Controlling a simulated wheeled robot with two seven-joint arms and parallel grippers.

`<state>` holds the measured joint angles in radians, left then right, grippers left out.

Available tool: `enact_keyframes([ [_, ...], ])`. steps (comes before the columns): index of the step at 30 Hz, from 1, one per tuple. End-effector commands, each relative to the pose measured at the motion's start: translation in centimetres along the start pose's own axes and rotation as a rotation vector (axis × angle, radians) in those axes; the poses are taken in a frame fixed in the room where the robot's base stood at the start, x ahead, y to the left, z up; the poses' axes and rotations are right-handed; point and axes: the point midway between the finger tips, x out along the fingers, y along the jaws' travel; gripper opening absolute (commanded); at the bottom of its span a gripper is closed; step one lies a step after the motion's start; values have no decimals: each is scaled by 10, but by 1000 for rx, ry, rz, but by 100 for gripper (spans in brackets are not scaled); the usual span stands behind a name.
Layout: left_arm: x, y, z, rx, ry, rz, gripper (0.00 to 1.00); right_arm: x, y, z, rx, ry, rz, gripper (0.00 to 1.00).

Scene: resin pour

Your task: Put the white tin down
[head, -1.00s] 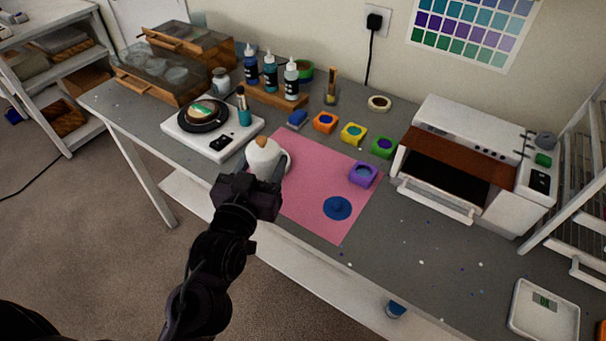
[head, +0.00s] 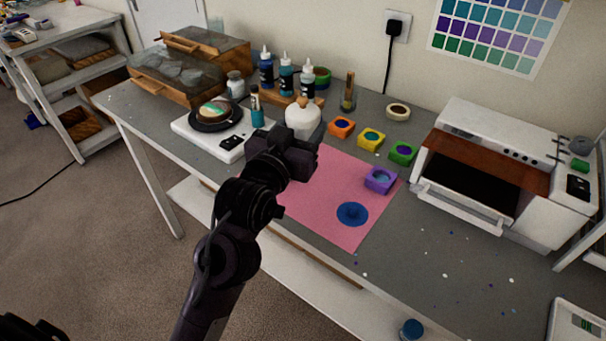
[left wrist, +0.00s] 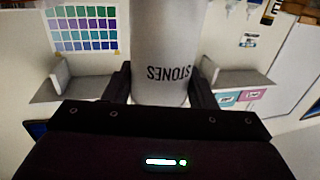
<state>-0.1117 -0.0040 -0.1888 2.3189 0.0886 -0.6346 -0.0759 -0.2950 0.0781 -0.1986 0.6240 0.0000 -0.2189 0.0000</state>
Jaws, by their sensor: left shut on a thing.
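The white tin (head: 302,121) is in the jaws of my left gripper (head: 304,142) in the head view, near the back left edge of the pink mat (head: 330,218). The gripper hides its lower part, so I cannot tell whether its base touches the table. In the left wrist view the tin (left wrist: 162,45) stands between the two dark fingers, with the lettering STONES seen turned around. My right gripper is not in view.
Orange (head: 341,128), yellow (head: 371,139), green (head: 402,152) and purple (head: 380,180) moulds stand right of the tin. Dropper bottles (head: 286,77) stand behind it. A white oven (head: 484,165) stands right. Bare grey tabletop lies in front of the oven.

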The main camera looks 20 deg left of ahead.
Motion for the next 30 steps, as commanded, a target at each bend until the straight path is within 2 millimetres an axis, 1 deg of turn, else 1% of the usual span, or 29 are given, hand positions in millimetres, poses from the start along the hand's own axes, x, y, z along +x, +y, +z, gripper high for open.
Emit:
enact_keyframes([
  [1, 0, 0, 17, 1, -7, -1, 27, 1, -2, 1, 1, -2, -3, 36],
  [3, 0, 0, 34, 1, -5, 0, 27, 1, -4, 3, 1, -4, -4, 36],
  [6, 0, 0, 52, 0, -3, 1, 27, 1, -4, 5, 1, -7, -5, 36],
  [9, 0, 0, 63, 0, 0, 0, 27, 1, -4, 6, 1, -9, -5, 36],
  [13, 0, 0, 73, 0, -1, 0, 27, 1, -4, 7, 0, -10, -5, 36],
  [18, 0, 0, 99, 0, -1, -1, 27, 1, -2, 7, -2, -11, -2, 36],
  [22, 0, 0, 109, 1, 1, 0, 27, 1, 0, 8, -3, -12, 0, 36],
  [30, 0, 0, 110, 0, 2, 0, 27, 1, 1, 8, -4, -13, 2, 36],
])
